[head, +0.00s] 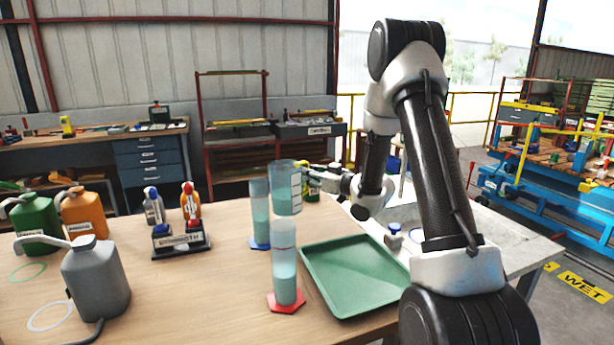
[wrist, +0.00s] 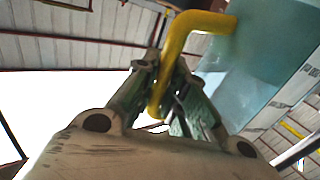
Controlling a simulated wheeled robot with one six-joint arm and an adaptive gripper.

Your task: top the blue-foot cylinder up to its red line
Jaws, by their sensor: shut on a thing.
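The blue-foot cylinder (head: 260,222) stands upright on the bench and holds pale teal liquid. Its red line cannot be made out, and the jug partly covers its right side. My gripper (head: 312,178) is shut on the yellow handle (wrist: 184,52) of a clear jug (head: 286,198). The jug holds teal liquid and hangs above the bench, close to upright, just right of the blue-foot cylinder in the picture. Whether they touch cannot be told. In the wrist view the jug (wrist: 250,60) fills the upper right. A red-foot cylinder (head: 285,270) with teal liquid stands nearer.
A green tray (head: 352,292) lies right of the red-foot cylinder. A rack with small bottles (head: 181,243) stands left of the cylinders. Grey (head: 95,280), orange (head: 84,212) and green (head: 36,222) cans stand at the left. Bare wood lies between rack and red foot.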

